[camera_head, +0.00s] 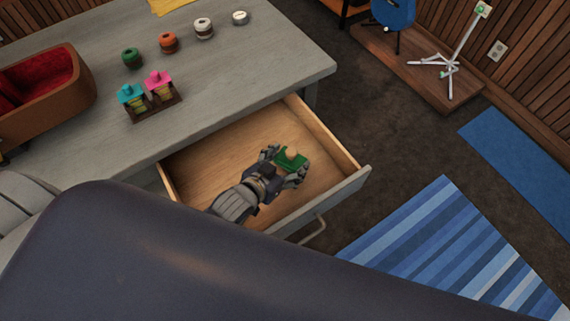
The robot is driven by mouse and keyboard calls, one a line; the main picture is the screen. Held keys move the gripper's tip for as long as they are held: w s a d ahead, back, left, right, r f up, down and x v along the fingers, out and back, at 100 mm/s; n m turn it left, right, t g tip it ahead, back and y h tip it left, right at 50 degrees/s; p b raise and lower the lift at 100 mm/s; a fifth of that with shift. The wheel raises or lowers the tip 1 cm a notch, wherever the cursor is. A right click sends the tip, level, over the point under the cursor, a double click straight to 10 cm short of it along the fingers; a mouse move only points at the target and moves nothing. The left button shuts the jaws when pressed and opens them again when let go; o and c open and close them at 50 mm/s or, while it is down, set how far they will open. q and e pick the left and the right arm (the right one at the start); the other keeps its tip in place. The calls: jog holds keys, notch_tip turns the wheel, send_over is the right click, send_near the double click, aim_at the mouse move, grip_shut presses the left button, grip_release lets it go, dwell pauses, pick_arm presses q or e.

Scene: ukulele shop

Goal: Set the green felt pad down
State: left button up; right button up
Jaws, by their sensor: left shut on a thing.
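The green felt pad (288,165) has a small tan knob on top. My left gripper (286,162) is shut on it, with a finger on either side. The gripper and the pad are over the inside of the open wooden drawer (215,162), towards its front right. I cannot tell whether the pad touches the drawer floor. My right gripper is not in view.
The drawer sticks out from the grey workbench (240,65), its handle (314,232) at the front. On the bench are a small rack (157,108) with teal and pink-topped pieces, several spools, and a brown, red-lined case (45,90). The drawer's back left is bare.

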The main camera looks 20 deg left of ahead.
aim_at(285, 169)
pick_arm(q)
notch_tip(285, 169, down, 3)
jog(key=shift+r, duration=0.15)
jog(key=shift+f, duration=0.35)
jog(key=o, duration=1)
jog(key=shift+o, duration=0.4)
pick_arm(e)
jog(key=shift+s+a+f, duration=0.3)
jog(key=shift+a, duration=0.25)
pick_arm(q)
jog(key=v, duration=1.1)
jog(key=shift+w+d, duration=0.1)
jog(key=shift+s+a+r, duration=0.2)
jog(key=shift+s+r, duration=0.2)
jog(key=shift+s, duration=0.15)
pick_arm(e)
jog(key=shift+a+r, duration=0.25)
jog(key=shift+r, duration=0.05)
